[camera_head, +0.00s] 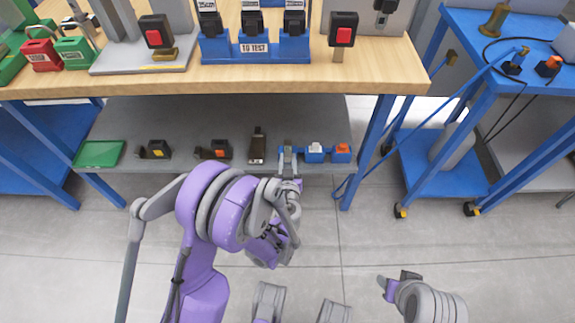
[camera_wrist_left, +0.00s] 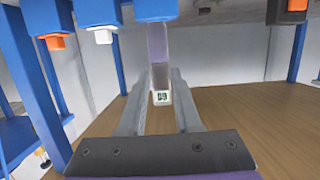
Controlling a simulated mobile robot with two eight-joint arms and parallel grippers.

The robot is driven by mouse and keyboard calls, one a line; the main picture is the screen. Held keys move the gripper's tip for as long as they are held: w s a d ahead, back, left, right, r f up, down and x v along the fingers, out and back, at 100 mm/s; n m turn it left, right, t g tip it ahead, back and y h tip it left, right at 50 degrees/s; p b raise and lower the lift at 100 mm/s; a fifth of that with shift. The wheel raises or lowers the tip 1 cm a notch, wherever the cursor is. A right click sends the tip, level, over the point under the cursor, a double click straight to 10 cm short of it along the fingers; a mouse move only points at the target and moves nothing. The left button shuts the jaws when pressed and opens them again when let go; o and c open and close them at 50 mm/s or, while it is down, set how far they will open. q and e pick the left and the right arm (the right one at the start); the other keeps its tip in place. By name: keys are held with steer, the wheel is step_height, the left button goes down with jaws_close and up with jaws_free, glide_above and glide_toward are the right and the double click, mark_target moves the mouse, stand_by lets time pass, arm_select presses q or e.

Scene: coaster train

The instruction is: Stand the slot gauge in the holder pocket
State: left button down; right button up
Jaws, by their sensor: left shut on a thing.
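The slot gauge (camera_wrist_left: 159,52) is a narrow grey strip with a white, green-marked end (camera_wrist_left: 161,98). My left gripper (camera_wrist_left: 161,78) is shut on it, one finger on each side. The gauge is in line with the left pocket block of the blue holder (camera_wrist_left: 155,9), and its far end meets that block in the left wrist view. How deep it sits in the pocket is hidden. In the head view the holder (camera_head: 316,157) is at the lower shelf's front edge, with my left gripper (camera_head: 289,163) at its left end. My right gripper (camera_head: 400,280) is low at the right, away from the shelf.
White (camera_head: 315,147) and orange (camera_head: 342,148) pieces sit in the holder's other pockets. Left of it on the shelf (camera_head: 190,117) are a dark upright piece (camera_head: 257,147), two dark boxes (camera_head: 214,150) and a green tray (camera_head: 98,153). The wooden tabletop (camera_head: 390,70) overhangs the shelf.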

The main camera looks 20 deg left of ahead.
mark_target(287, 159)
arm_select(q)
steer(key=shift+w+a+p, duration=0.15)
steer(key=shift+w+a, duration=0.15)
steer(key=shift+w, duration=0.75)
steer(key=shift+w+a+p, duration=0.1)
steer(key=shift+w+a, duration=0.25)
steer(key=shift+w, duration=0.65)
steer(key=shift+w+a+p, duration=0.15)
steer(key=shift+w+a, duration=0.15)
steer(key=shift+w, duration=0.75)
steer(key=shift+f+b, duration=0.3)
steer(key=shift+f, duration=0.2)
steer(key=shift+f+b, duration=0.85)
steer(key=shift+f, duration=0.55)
steer(key=shift+f+b, duration=0.3)
steer(key=shift+f, duration=0.1)
steer(key=shift+f+b, duration=0.45)
steer(key=shift+f, duration=0.05)
steer(key=c, duration=0.5)
jaws_free()
